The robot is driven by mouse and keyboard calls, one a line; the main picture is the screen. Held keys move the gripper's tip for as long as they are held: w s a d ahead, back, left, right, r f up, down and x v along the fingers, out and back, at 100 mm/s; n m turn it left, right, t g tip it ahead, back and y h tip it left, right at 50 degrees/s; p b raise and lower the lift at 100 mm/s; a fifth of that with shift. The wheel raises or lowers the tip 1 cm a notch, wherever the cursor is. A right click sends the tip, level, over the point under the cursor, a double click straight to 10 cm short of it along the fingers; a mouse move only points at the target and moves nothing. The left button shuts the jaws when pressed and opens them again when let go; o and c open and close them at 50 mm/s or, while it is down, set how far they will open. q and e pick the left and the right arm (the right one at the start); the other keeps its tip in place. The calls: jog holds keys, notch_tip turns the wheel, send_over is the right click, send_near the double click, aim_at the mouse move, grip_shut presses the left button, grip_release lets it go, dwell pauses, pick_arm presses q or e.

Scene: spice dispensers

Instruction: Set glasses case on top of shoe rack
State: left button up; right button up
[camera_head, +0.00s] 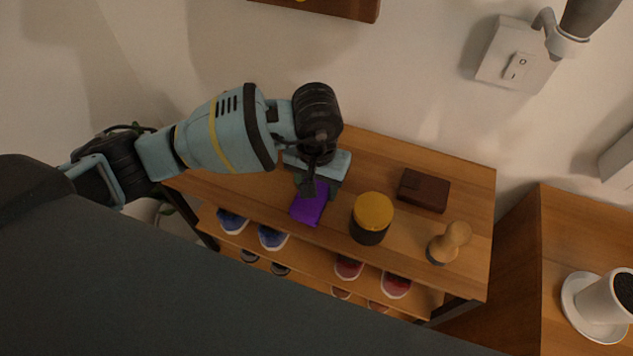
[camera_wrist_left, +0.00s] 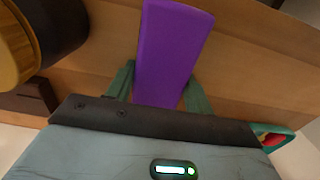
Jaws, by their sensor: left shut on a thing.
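The purple glasses case (camera_head: 311,206) is at the wooden top of the shoe rack (camera_head: 365,163), left of a yellow-lidded jar. My left gripper (camera_head: 306,190) is shut on it from above. In the left wrist view the case (camera_wrist_left: 172,50) extends from between the two green fingers of my left gripper (camera_wrist_left: 158,84), over the wooden surface. Its gripped end is partly hidden by the gripper body. I cannot tell whether the case touches the rack top or hangs just above it. My right gripper is not in view.
The yellow-lidded jar (camera_head: 371,218), a dark brown box (camera_head: 424,191) and a wooden knobbed item (camera_head: 449,243) stand on the rack top. Several shoes (camera_head: 272,238) sit on lower shelves. A cup (camera_head: 606,299) on a saucer stands on a separate cabinet (camera_head: 560,230). A wall is behind.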

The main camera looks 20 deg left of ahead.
pick_arm(q)
jog(key=shift+f, duration=0.2)
jog(key=o, duration=1)
jog(key=shift+r, duration=0.2)
jog(key=shift+r, duration=0.25)
notch_tip(320, 180, up, 12)
jog(key=shift+f, duration=0.2)
jog(key=shift+s+f, duration=0.1)
